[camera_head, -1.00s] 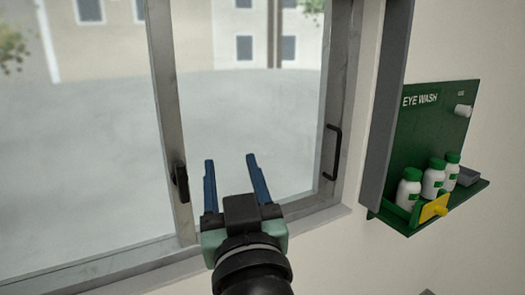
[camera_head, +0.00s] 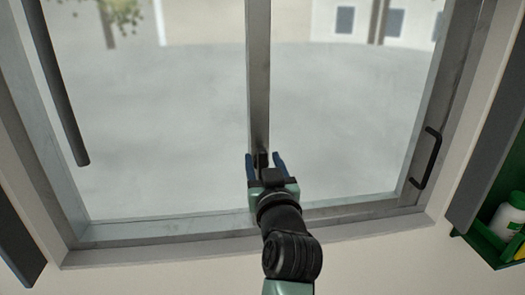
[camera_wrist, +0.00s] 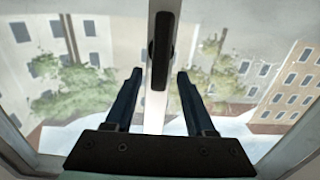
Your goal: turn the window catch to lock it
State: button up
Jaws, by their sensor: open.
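The black window catch (camera_wrist: 161,50) is on the grey upright bar (camera_wrist: 153,115) between the two panes. In the wrist view its lever lies along the bar, lower end downward. In the head view the catch (camera_head: 262,158) is partly hidden by my gripper. My gripper (camera_head: 266,157) has two blue fingers, open and empty. In the wrist view its fingertips (camera_wrist: 159,74) are apart, one on each side of the bar, around the lower part of the catch. I cannot tell whether they touch it.
A black pull handle (camera_head: 427,158) is on the right window frame. A dark bar (camera_head: 58,85) hangs at the upper left. A green eye wash shelf (camera_head: 478,240) with a white bottle (camera_head: 508,217) stands at the far right. The sill (camera_head: 150,257) is clear.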

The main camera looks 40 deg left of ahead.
jog(key=shift+x, duration=0.95)
grip_shut()
jog(key=shift+w, duration=0.1)
